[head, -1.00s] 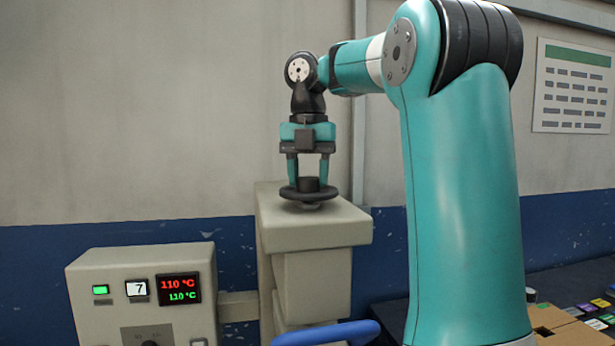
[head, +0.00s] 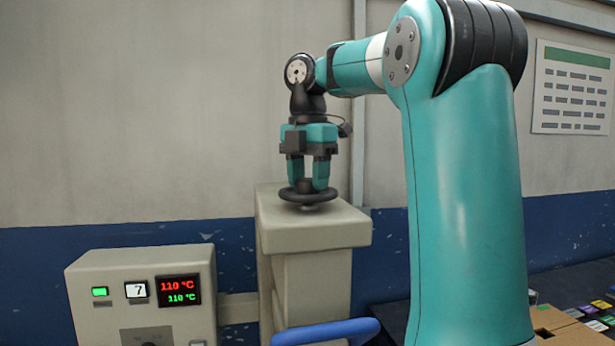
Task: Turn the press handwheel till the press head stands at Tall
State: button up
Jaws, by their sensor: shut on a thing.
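The press handwheel (head: 309,197) is a dark, flat disc with a raised hub, lying level on top of the beige press housing (head: 313,230). My gripper (head: 307,184) points straight down over it, its two teal fingers shut on the hub of the wheel. The fingers partly hide the hub. The press head cannot be clearly told apart from the beige column below the cap, and no height scale or Tall mark can be read in this view.
A blue bar (head: 327,332) crosses the bottom foreground.

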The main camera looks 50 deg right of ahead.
jog(key=m, duration=0.4)
jog(key=shift+m, duration=0.3)
jog(key=m, duration=0.3)
jog(key=shift+w+m, duration=0.1)
jog(key=shift+m, duration=0.3)
jog(key=m, duration=2.2)
jog(key=o, duration=0.9)
